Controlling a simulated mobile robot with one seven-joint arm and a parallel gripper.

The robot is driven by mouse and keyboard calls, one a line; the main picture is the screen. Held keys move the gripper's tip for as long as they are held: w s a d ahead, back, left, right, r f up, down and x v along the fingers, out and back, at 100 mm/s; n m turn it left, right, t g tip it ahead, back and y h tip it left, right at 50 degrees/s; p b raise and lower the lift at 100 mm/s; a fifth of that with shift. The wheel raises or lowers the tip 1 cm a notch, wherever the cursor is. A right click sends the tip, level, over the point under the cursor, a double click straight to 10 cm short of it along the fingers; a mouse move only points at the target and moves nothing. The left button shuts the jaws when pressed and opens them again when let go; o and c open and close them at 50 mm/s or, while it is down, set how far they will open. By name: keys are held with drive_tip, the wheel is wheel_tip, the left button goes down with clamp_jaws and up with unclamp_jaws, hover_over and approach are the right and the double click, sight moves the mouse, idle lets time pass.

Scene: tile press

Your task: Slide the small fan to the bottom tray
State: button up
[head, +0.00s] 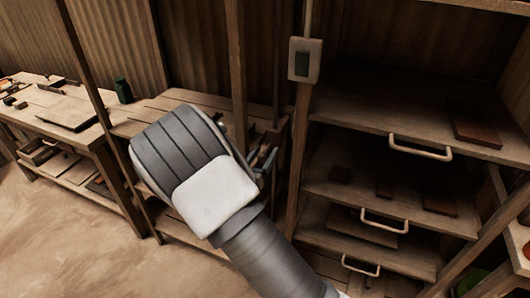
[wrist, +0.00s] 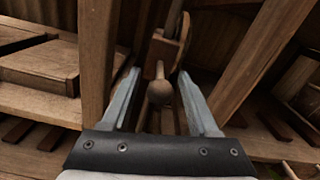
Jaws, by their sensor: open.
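No piece can be told for certain as the small fan. My gripper (head: 264,163) is open beside the wooden post left of the rack in the head view. In the wrist view its two fingers (wrist: 160,74) stand apart, with a round wooden knob on a rod (wrist: 160,92) showing in the gap. I cannot tell whether the fingers touch it. A wooden block (wrist: 163,48) sits behind the knob. The rack at right has pull-out trays with pale handles: a top one (head: 420,150), a middle one (head: 378,222) and a bottom one (head: 360,268).
Dark red tiles lie on the rack, one on the upper shelf (head: 478,132) and several below. A switch box (head: 305,60) hangs on a post. Wooden posts stand close on both sides of my gripper. A workbench (head: 75,115) stands at left. Open floor (head: 70,230) lies at lower left.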

drive_tip(key=shift+w+d, duration=0.1)
drive_tip(key=shift+w, duration=0.25)
clamp_jaws()
idle(1.2)
